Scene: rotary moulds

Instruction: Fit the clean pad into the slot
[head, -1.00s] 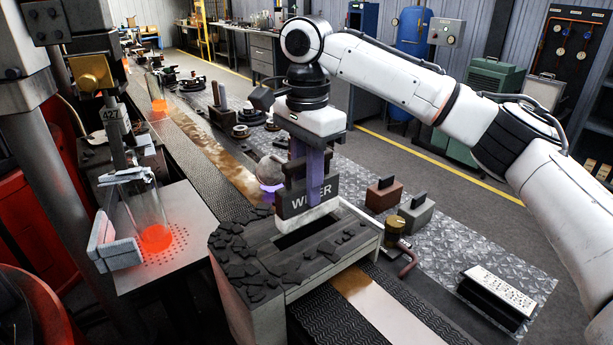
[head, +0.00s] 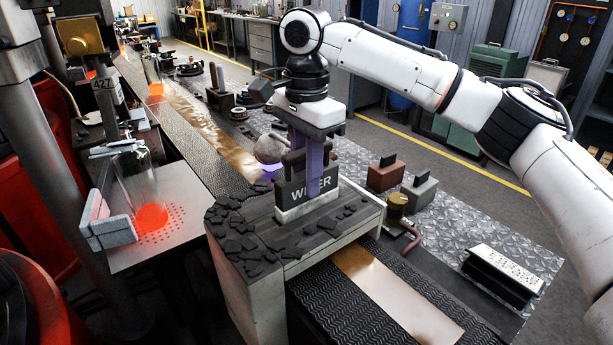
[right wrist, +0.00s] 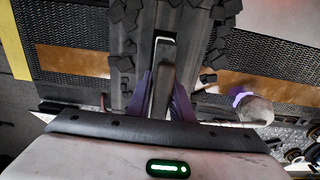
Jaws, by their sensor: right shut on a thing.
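The pad is a dark block with a handle, a pale lower layer and the letters WIPER (head: 300,193). My right gripper (head: 307,163) is shut on it, its purple fingers at the handle. The pad stands upright at the top of the grey block (head: 262,285), over where the slot shows in the earlier view. The slot is now hidden, and I cannot tell how deep the pad sits. The right wrist view shows the handle (right wrist: 162,75) between the purple fingers. My left gripper is not in view.
Dark flakes (head: 228,225) litter the block's top. A brown block (head: 385,178), a grey-green block (head: 419,192) and a brass knob (head: 398,203) stand to the right. A glowing glass piece (head: 148,212) stands on a perforated plate at left. A pale-topped tray (head: 505,268) lies at far right.

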